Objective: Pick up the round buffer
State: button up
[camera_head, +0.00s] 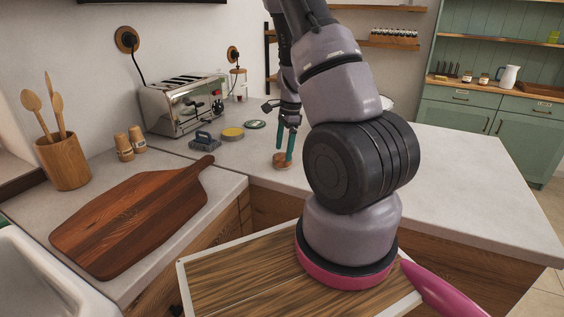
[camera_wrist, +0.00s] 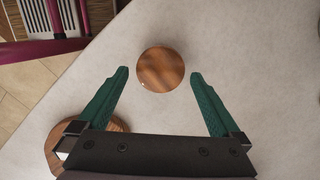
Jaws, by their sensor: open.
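A round wooden-topped piece, which I take to be the round buffer (camera_wrist: 160,69), lies on the pale counter. In the wrist view it shows between my two green fingertips, with a gap on each side. In the head view the buffer (camera_head: 283,162) sits right under the fingers, its top partly covered by them. My gripper (camera_head: 284,153) is open, pointing down and holding nothing; it also shows in the wrist view (camera_wrist: 159,74). How far the tips are above the counter is hard to tell.
A second wooden round (camera_wrist: 55,150) is partly hidden behind a finger. A toaster (camera_head: 180,105) stands behind. Counter at right is clear.

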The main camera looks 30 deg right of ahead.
aim_at(282, 156)
jog(key=f, duration=0.3)
jog(key=shift+w+a+f, duration=0.1)
jog(key=shift+a+f, duration=0.15)
jog(key=shift+f, duration=0.1)
